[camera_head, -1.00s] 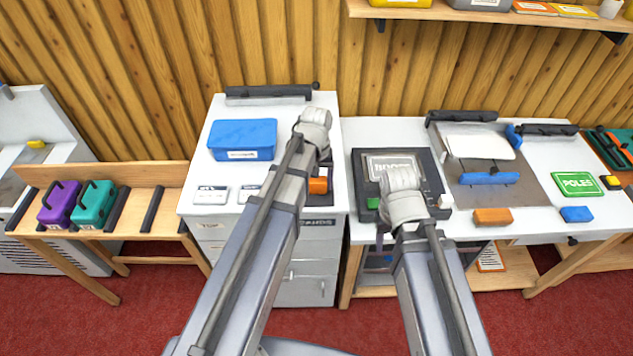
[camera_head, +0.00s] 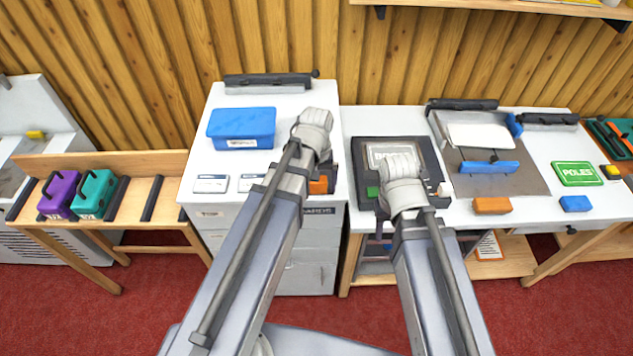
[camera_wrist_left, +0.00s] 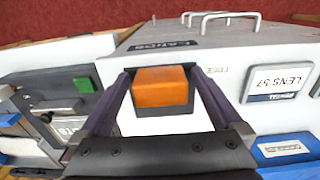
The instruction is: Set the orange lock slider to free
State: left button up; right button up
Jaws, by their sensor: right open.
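The orange lock slider (camera_wrist_left: 161,86) is a block in a dark holder on the white cabinet top; part of it also shows in the head view (camera_head: 318,186), beside my left wrist. My left gripper (camera_wrist_left: 161,74) is over it, one finger at each side of the block. Whether the fingers press on it or leave a small gap I cannot tell.
A blue box (camera_head: 241,128) and white label cards (camera_head: 211,184) are on the cabinet top (camera_head: 220,100). The dark device (camera_head: 425,160) with a green button (camera_head: 373,192) is on the right table. Purple (camera_head: 60,194) and teal (camera_head: 94,194) blocks are on the left wooden rack.

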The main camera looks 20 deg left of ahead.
pick_arm(q)
jog(key=shift+w, duration=0.1)
notch_tip(320, 180, up, 8)
jog(key=p, duration=0.8)
jog(key=shift+f, duration=0.1)
jog(key=s+d+f+m+y+b, duration=0.1)
jog(key=s+d+f+m+b, duration=0.4)
jog(key=s+d, duration=0.4)
jog(key=shift+s+f+m+b, duration=0.4)
jog(key=shift+s+m+b, duration=0.15)
jog(key=shift+m, duration=0.45)
